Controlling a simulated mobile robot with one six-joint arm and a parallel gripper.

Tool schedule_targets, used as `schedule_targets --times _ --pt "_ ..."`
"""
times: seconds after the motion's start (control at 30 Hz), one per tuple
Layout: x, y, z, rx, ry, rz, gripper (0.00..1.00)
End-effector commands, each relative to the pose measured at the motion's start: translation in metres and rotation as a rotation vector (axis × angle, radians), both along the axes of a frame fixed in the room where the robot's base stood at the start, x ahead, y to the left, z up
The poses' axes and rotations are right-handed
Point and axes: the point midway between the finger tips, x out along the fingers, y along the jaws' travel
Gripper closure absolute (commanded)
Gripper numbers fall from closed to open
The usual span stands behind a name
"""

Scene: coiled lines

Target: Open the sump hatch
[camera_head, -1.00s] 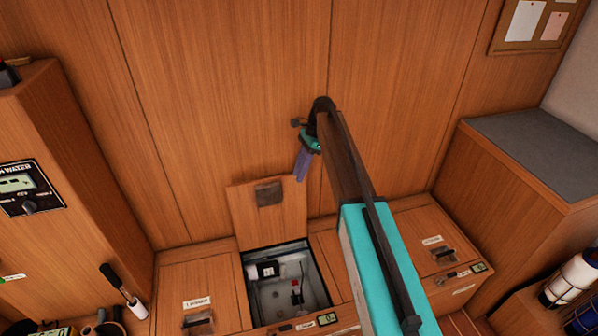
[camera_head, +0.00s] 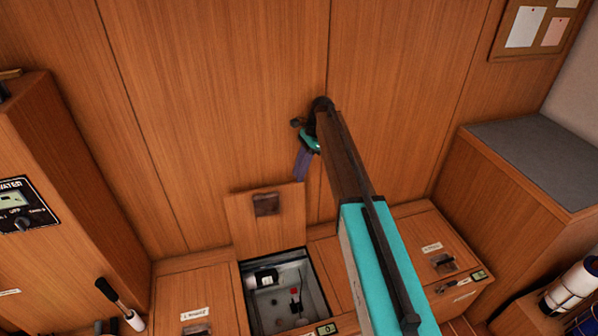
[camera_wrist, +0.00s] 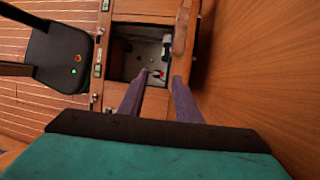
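The sump hatch (camera_head: 268,218) stands open, tilted up against the wooden back wall, with its dark recessed handle (camera_head: 266,203) facing me. Below it the sump opening (camera_head: 285,287) is uncovered and shows a pale well with a dark fitting and a small red part inside. The opening also shows in the wrist view (camera_wrist: 141,52). My gripper (camera_head: 301,168) is above and to the right of the raised hatch, apart from it. In the wrist view its two purple fingers (camera_wrist: 156,88) are spread with nothing between them.
Closed hatches flank the opening, one at left (camera_head: 190,290) and one at right (camera_head: 436,245). A tall wooden cabinet (camera_head: 70,180) stands at left and a grey-topped cabinet (camera_head: 540,160) at right. A brush-like tool (camera_head: 120,305) stands at lower left.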

Motion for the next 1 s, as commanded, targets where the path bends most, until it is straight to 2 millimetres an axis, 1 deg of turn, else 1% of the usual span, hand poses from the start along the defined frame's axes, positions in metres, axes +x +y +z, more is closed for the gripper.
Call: schedule_targets --times 0.7,0.77,0.8,0.9,1.0 --pt "0.000 0.000 0.000 0.000 0.000 0.000 0.69" --pt "0.000 0.000 0.000 0.000 0.000 0.000 0.79" --pt "-0.001 0.000 -0.001 0.000 0.000 0.001 0.86" --pt "-0.004 -0.001 -0.006 0.000 -0.001 0.007 1.00" --pt "-0.011 -0.003 -0.015 -0.001 -0.004 0.023 1.00"
